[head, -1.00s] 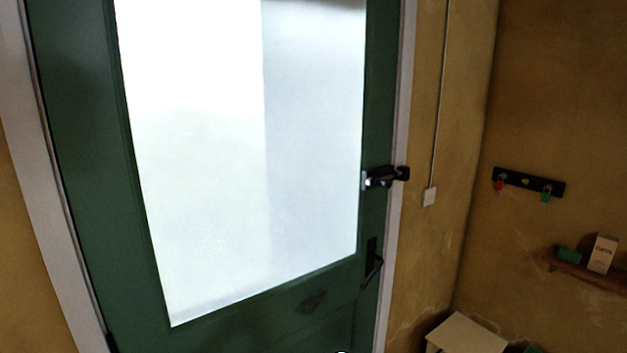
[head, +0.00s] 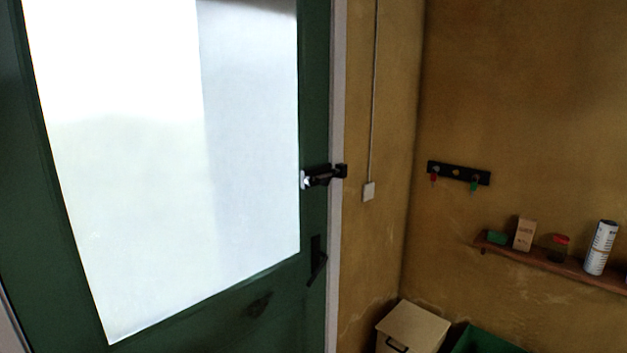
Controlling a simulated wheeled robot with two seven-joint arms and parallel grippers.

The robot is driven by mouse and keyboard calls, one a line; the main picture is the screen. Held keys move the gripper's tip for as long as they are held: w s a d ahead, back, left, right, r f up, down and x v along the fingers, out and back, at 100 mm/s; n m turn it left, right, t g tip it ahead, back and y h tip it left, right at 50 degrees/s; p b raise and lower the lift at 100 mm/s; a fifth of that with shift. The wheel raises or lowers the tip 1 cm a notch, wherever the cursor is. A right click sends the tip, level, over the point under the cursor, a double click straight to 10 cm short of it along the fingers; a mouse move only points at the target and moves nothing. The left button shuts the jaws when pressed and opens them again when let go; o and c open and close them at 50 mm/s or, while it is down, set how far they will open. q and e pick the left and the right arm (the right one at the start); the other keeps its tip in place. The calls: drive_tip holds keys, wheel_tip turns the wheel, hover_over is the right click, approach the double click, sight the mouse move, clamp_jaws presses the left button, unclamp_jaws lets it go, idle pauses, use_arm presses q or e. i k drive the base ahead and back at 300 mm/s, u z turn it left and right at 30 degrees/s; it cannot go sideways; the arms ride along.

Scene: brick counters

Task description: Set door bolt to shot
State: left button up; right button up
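The door bolt (head: 322,176) is a small black fitting at the right edge of the green door (head: 313,130), at mid height in the head view. Its right end reaches over to the pale door frame (head: 336,240). A light metal piece shows at its left end. At this size I cannot tell whether the bolt is shot or drawn. A black door handle (head: 317,262) sits below it. The door looks closed against its frame. Neither of my grippers shows in the view.
A key rack (head: 459,173) hangs on the ochre wall at right. Below it a wooden shelf (head: 560,266) holds a carton (head: 525,234), a jar (head: 559,247) and a white can (head: 600,247). A lidded cream bin (head: 412,326) and a green container (head: 485,341) stand in the corner.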

sight(323, 179)
drive_tip(key=k, duration=0.65)
drive_tip(key=z, duration=0.5)
drive_tip(key=i, duration=1.6)
drive_tip(key=u, duration=0.85)
